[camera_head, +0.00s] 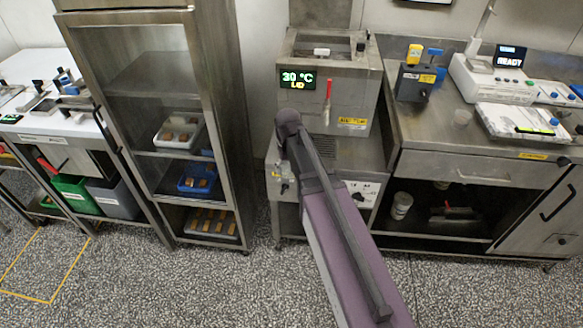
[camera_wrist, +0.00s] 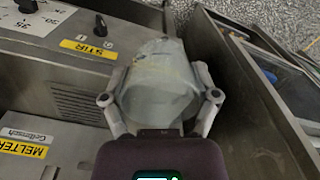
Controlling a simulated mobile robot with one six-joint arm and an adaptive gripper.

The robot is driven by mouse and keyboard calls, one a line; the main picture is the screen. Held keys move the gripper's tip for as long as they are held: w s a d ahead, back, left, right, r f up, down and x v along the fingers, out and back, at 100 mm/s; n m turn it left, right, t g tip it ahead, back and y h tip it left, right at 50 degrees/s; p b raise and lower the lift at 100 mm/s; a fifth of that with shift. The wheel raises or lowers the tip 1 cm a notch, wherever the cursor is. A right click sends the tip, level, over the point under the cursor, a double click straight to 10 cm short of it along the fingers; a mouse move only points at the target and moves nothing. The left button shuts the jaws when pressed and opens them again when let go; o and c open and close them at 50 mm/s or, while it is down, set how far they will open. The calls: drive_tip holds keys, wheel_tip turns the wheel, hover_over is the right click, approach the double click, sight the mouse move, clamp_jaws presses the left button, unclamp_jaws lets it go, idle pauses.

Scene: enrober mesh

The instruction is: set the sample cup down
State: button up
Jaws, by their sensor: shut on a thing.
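In the wrist view my gripper (camera_wrist: 161,98) is shut on a pale, translucent cup (camera_wrist: 158,85), with one finger on each side of it. The cup shows beside a steel machine front with a yellow STIR label (camera_wrist: 88,48) and a MELTER label (camera_wrist: 22,149). What is directly under the cup is hidden by it.
A glass-doored cabinet (camera_head: 150,120) stands left of the melter. In the wrist view a dark steel panel (camera_wrist: 250,110) runs close to the gripper's right.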

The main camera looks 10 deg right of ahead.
drive_tip(key=shift+r, duration=0.15)
drive_tip(key=shift+w+r+p, duration=0.1)
drive_tip(key=shift+r+p, duration=0.15)
drive_tip(key=shift+p, duration=0.2)
wheel_tip(320, 180, up, 11)
drive_tip(key=p, duration=1)
drive_tip(key=shift+p, duration=0.35)
drive_tip(key=shift+a+f, duration=0.1)
